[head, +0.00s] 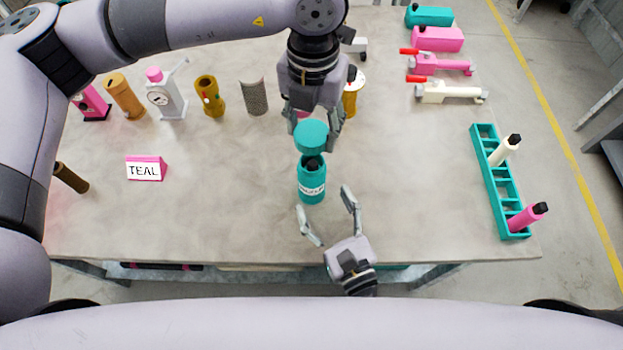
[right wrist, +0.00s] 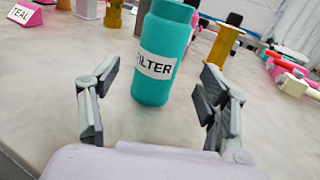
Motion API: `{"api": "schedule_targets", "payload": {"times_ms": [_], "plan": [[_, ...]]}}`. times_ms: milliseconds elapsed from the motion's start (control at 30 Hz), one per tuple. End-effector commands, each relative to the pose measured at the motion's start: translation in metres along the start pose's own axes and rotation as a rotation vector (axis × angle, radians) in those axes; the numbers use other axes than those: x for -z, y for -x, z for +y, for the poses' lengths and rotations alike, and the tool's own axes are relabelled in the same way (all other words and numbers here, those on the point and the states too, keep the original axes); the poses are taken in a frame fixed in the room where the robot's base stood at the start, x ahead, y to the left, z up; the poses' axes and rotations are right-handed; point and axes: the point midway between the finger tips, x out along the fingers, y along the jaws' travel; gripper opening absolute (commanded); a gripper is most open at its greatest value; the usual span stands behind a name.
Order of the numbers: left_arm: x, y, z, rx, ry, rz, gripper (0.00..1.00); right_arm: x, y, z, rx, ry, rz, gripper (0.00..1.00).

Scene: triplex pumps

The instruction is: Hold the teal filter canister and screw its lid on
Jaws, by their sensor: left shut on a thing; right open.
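The teal filter canister (head: 312,186) stands upright on the table in the head view, with a dark opening at its top. It also shows in the right wrist view (right wrist: 158,62), with a white FILTER label and its top cut off by the frame. My left gripper (head: 312,125) is shut on the teal lid (head: 311,136) and holds it at the canister's top end; I cannot tell whether they touch. My right gripper (head: 325,212) is open in front of the canister. In the right wrist view its fingers (right wrist: 160,100) are on either side of the canister, apart from it.
A pink TEAL sign (head: 146,168) stands at left. Pump parts, including a brass cylinder (head: 209,96) and a mesh sleeve (head: 255,96), line the back. A teal rack (head: 492,185) with cream and pink bottles is at right. The table between canister and rack is clear.

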Motion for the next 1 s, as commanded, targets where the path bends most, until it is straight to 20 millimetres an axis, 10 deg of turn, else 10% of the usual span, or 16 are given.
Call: {"api": "schedule_targets", "payload": {"times_ms": [400,1000], "plan": [[0.000,0.000,0.000,0.000,0.000,0.000,0.28,-0.001,-0.067,0.000,-0.001,0.000,-0.001,0.70],[0.000,0.000,0.000,0.000,0.000,0.000,0.28,0.000,-0.076,0.000,-0.001,0.000,0.000,0.60]]}}
